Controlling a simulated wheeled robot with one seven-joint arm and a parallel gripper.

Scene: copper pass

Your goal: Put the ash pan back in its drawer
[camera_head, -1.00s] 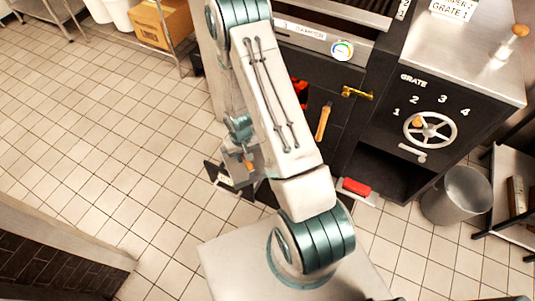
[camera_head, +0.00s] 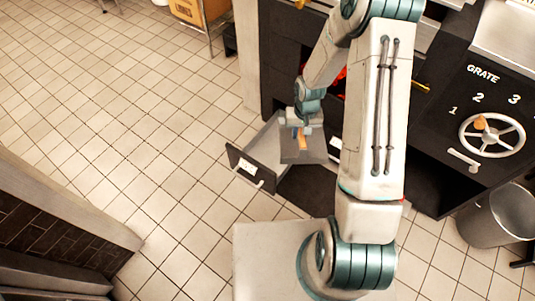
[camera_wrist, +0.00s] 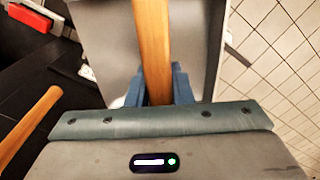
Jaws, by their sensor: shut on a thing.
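My gripper (camera_head: 300,128) is shut on the wooden handle (camera_wrist: 154,45) of the grey ash pan (camera_head: 303,155). In the wrist view, the blue fingertips (camera_wrist: 155,88) clasp the handle from both sides, and the pan's grey metal (camera_wrist: 205,35) shows beyond them. The drawer's black front (camera_head: 250,169), with a white label and a pale pull, stands out from the stove at low level, so the drawer looks open. In the head view the pan appears over or just beside the drawer. I cannot tell whether it touches it. My arm hides part of the stove front.
The dark stove has a handwheel (camera_head: 491,134) marked with grate numbers. A metal bucket (camera_head: 495,215) stands at the right. A second wooden handle (camera_wrist: 28,132) and a red grip (camera_wrist: 32,14) show in the wrist view. The tiled floor (camera_head: 130,120) at left is clear.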

